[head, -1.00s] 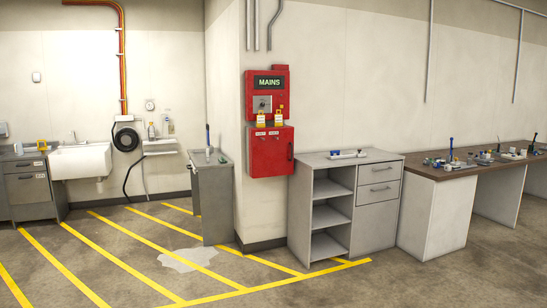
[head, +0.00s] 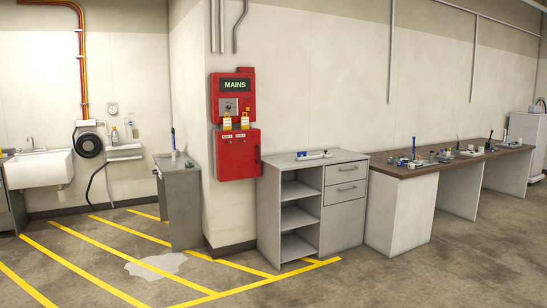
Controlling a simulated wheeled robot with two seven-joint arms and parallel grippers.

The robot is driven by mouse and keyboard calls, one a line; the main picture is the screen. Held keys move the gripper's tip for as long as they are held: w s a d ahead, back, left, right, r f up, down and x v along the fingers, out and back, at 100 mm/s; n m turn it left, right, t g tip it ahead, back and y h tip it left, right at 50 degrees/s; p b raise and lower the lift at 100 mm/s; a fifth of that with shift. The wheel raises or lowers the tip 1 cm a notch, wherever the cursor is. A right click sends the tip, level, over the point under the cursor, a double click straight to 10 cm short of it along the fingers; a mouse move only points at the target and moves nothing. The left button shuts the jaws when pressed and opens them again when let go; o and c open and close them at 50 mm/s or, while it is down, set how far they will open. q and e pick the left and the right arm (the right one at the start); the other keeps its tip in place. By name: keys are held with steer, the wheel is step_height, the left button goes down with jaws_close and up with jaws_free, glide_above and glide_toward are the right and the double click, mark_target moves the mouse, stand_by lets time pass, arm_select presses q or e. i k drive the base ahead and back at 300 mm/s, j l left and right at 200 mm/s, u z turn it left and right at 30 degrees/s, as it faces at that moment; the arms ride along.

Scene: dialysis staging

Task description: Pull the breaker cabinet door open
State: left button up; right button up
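The red breaker cabinet (head: 233,97) is on the wall left of centre, with a dark MAINS sign at its top and a round switch on a grey plate below. Two yellow-and-white tags (head: 236,122) hang at its middle. The lower red door (head: 236,156) looks shut and has a dark vertical handle (head: 257,155) at its right edge. Neither of my grippers shows in the head view.
A grey shelf-and-drawer unit (head: 345,213) stands right of the cabinet. A narrow grey cabinet (head: 184,207) stands left. A long workbench (head: 418,169) holds small items. Yellow floor stripes (head: 90,262) and a pale puddle (head: 155,266) lie front left. The front-right floor is clear.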

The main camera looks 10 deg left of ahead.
mark_target(240, 158)
steer(key=i+j, duration=0.1)
steer(key=i, duration=5.25)
steer(key=l, duration=0.1)
